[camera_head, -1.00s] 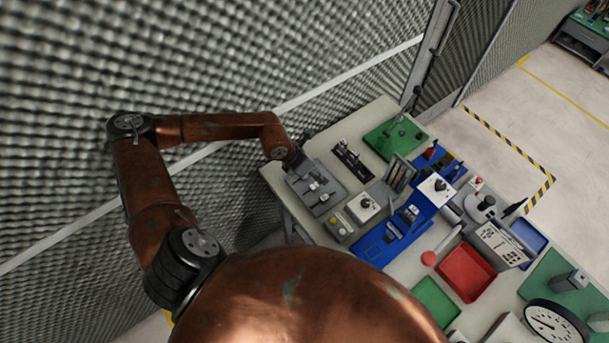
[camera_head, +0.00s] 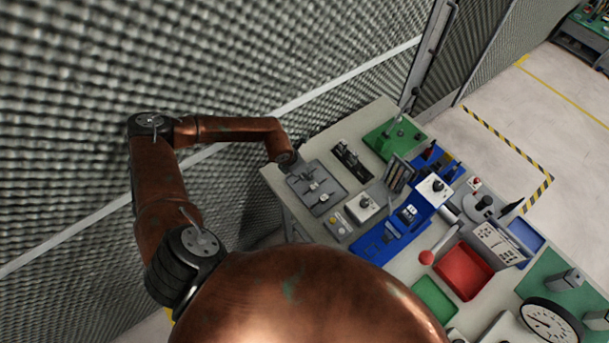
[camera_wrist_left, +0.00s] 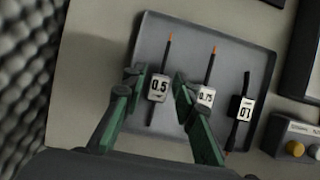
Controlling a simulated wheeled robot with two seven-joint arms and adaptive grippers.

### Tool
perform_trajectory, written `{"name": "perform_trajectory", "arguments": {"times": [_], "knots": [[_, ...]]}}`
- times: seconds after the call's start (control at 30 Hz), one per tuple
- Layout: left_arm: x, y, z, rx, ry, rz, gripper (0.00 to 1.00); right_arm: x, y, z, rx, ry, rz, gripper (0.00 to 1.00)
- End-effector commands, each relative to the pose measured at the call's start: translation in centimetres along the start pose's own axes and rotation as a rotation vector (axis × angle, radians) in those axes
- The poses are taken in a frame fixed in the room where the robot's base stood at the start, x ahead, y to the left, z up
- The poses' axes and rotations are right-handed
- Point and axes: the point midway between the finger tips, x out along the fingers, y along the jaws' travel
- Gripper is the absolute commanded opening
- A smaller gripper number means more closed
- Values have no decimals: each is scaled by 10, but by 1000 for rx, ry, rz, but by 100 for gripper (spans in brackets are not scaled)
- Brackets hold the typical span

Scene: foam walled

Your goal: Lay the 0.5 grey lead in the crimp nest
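The 0.5 grey lead (camera_wrist_left: 150,116) is a thin dark lead with a white 0.5 tag and an orange tip, lying in a grey tray (camera_wrist_left: 232,53). My left gripper (camera_wrist_left: 157,80) has its green fingers apart, one on each side of the tag; I cannot tell whether they touch it. In the head view its wrist hangs at the tray's left edge (camera_head: 294,179) and hides the fingers. I cannot tell which fixture is the crimp nest; a blue fixture (camera_head: 374,247) stands on the bench. My right gripper is out of view.
The 0.75 lead (camera_wrist_left: 208,70) lies close right of my fingers, and a black lead (camera_wrist_left: 245,85) with a white tag lies further right. A button box (camera_head: 338,226), a red tray (camera_head: 465,272) and a green tray (camera_head: 434,299) share the crowded bench. A grey textured wall (camera_head: 60,130) is on the left.

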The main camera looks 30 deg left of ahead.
Motion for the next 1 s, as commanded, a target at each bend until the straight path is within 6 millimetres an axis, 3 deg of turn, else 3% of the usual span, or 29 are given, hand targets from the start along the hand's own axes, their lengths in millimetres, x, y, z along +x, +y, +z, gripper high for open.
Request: {"name": "perform_trajectory", "arguments": {"times": [0.13, 0.5, 1.0], "knots": [[0, 0, 0, 0, 0, 0, 25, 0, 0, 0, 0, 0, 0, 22], [0, 0, 0, -1, 0, 0, 0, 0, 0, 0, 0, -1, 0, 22], [-9, 0, 4, -1, -1, 0, 0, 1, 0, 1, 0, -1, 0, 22]]}}
